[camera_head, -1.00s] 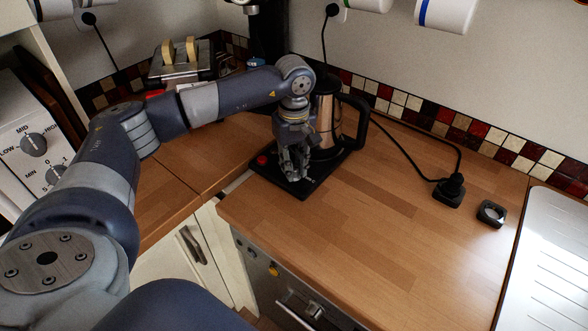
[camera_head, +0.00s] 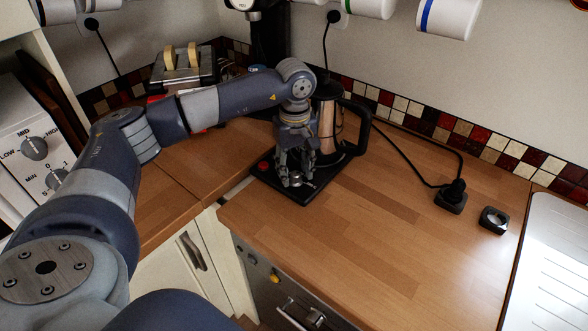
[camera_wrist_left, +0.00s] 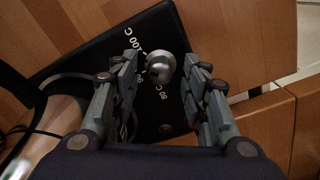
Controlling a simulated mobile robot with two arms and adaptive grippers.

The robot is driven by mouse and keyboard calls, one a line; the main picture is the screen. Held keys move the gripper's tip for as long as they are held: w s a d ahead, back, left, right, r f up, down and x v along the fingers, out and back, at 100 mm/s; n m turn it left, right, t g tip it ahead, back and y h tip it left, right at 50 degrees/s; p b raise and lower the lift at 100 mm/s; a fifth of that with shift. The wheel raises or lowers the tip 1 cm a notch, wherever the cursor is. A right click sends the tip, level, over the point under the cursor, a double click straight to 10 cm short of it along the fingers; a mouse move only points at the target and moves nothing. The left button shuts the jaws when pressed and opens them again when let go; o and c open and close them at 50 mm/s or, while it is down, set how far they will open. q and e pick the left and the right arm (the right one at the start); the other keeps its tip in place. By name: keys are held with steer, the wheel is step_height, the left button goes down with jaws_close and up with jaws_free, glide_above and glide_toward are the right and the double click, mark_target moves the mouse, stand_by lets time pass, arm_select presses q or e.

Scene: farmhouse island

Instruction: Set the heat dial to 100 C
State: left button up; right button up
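The heat dial, a silver knob (camera_wrist_left: 161,68), sits on a black kettle base (camera_wrist_left: 90,50) in the left wrist view. White markings including "100 C" and "80 C" surround it; the dial's pointer cannot be made out. In the head view the base (camera_head: 318,181) lies on the counter, with the knob (camera_head: 296,180) at its front. My left gripper (camera_head: 297,188) is over this front part, pointing down. In the wrist view its fingers (camera_wrist_left: 163,78) are apart, one on each side of the knob, with visible gaps. My right gripper is not in view.
A steel kettle (camera_head: 327,128) with a black handle stands on the base just behind my gripper. A red button (camera_head: 263,166) is on the base's left. A black cable runs to a plug (camera_head: 452,197). The wooden counter (camera_head: 390,240) in front is mostly clear.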

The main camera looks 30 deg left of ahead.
mark_target(296, 172)
arm_select(q)
steer(key=shift+w+d+f, duration=0.1)
steer(key=shift+d+f, duration=0.05)
step_height(296, 172, up, 12)
stand_by(0.5)
